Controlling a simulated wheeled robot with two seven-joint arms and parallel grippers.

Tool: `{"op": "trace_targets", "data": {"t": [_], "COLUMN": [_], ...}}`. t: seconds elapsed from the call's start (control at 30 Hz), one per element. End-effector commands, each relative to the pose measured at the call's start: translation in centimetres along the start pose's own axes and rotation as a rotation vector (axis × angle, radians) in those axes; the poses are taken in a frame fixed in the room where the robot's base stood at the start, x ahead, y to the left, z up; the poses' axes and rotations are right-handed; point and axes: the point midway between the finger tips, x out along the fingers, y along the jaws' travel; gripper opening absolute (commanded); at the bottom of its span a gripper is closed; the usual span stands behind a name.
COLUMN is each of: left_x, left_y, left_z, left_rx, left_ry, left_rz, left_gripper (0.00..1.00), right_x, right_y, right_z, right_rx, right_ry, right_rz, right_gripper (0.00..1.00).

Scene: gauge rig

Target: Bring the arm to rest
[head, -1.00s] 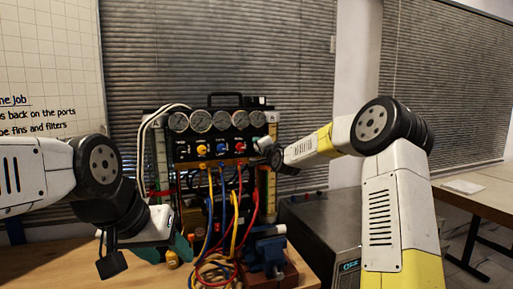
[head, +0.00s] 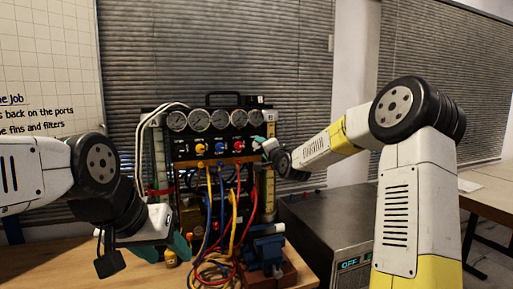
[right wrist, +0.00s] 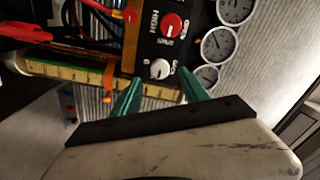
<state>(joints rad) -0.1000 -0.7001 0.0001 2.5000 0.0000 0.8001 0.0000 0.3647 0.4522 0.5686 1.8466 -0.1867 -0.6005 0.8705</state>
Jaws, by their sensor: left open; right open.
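The gauge rig (head: 185,152) stands on the bench with a row of round dials and yellow, blue and red knobs. My right gripper (head: 263,147) is at the right end of its panel, small and partly hidden by its own wrist. In the right wrist view its green fingers (right wrist: 160,80) are open, with a white knob (right wrist: 160,69) between or just beyond the tips. I cannot tell if they touch it. A red knob (right wrist: 172,24) is farther up the panel. My left gripper (head: 172,248) is low at the left, open, in front of the rig's lower left.
Yellow, blue and red hoses (head: 232,225) hang from the panel to the bench (head: 50,262). A blue vise (head: 268,250) stands at the lower right of the rig. A grey metal box (head: 325,232) with an OFF display is right of it.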

Motion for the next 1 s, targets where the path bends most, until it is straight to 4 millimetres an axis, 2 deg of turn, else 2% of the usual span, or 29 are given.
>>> {"op": "trace_targets", "data": {"t": [0.17, 0.53, 0.67, 0.77, 0.87, 0.97, 1.0], "left_x": [0.0, 0.0, 0.0, 0.0, 0.0, 0.0, 0.0], "left_y": [0.0, 0.0, 0.0, 0.0, 0.0, 0.0, 0.0], "left_z": [0.0, 0.0, 0.0, 0.0, 0.0, 0.0, 0.0], "left_rx": [0.0, 0.0, 0.0, 0.0, 0.0, 0.0, 0.0], "left_ry": [0.0, 0.0, 0.0, 0.0, 0.0, 0.0, 0.0], "left_rz": [0.0, 0.0, 0.0, 0.0, 0.0, 0.0, 0.0], "left_gripper": [0.52, 0.52, 0.52, 0.52, 0.52, 0.52, 0.52], "right_x": [-1.6, -1.9, -3.7, -7.0, -11.8, -17.4, -19.8], "right_y": [0.0, -0.1, -0.7, -1.0, -0.8, -0.3, 0.0], "right_z": [0.0, 0.2, 1.3, 2.4, 3.2, 3.8, 3.9], "right_rx": [0.0, -0.011, -0.11, -0.251, -0.407, -0.534, -0.577], "right_ry": [0.0, -0.006, -0.051, -0.117, -0.196, -0.279, -0.313], "right_rz": [0.001, 0.007, 0.065, 0.162, 0.279, 0.387, 0.427], "right_gripper": [0.52, 0.52, 0.52, 0.52, 0.52, 0.52, 0.52]}}
